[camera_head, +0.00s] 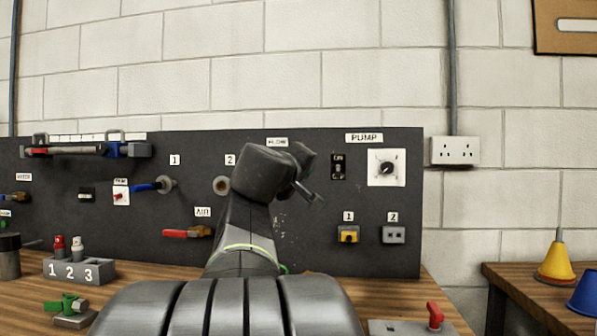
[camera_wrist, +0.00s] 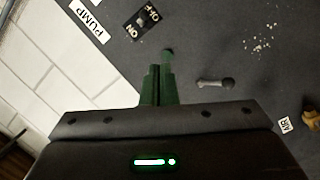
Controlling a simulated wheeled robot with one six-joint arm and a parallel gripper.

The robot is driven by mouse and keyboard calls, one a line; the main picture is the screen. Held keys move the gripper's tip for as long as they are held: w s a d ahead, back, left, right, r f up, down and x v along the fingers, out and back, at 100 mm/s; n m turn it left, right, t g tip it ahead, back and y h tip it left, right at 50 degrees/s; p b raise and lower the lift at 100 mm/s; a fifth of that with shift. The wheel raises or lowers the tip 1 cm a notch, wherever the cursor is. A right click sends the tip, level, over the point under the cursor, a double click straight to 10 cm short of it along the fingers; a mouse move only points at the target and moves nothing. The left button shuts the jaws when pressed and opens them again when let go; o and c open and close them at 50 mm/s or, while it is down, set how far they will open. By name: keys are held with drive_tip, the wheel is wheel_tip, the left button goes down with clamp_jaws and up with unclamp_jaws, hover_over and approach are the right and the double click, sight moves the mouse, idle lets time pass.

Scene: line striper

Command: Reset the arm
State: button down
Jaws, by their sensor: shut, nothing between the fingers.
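My arm rises in the middle of the head view, folded in front of the dark panel (camera_head: 330,262).
The panel holds the pump dial (camera_head: 386,168), an on/off switch (camera_head: 338,167), a yellow socket (camera_head: 348,234) and a red air lever (camera_head: 187,232). The bench carries a numbered block (camera_head: 78,270), a green valve (camera_head: 66,305) and a red toggle (camera_head: 435,315). A yellow cone (camera_head: 556,262) stands at right.

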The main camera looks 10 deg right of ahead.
idle(0.4)
drive_tip(key=w+d+r+p, duration=0.1)
drive_tip(key=w+d+p, duration=0.1)
drive_tip(key=w+p, duration=0.1)
drive_tip(key=w+d+r+g+p, duration=0.1)
drive_tip(key=w+r+p, duration=0.1)
drive_tip(key=w+p, duration=0.1)
drive_tip(key=w+d+r+g+p, duration=0.1)
drive_tip(key=w+d+p, duration=0.1)
drive_tip(key=w+p, duration=0.2)
drive_tip(key=shift+d+r+y+p, duration=0.25)
drive_tip(key=shift+d+y+p, duration=0.15)
drive_tip(key=shift+p, duration=0.15)
drive_tip(key=shift+w+r+p, duration=0.1)
drive_tip(key=shift+w+p, duration=0.1)
drive_tip(key=shift+p, duration=0.65)
drive_tip(key=p, duration=0.3)
drive_tip(key=g+p, duration=0.1)
drive_tip(key=p, duration=0.2)
drive_tip(key=shift+w+d+r+n+g+y, duration=0.2)
drive_tip(key=shift+w+r+n+g+y, duration=0.1)
drive_tip(key=shift+y, duration=0.1)
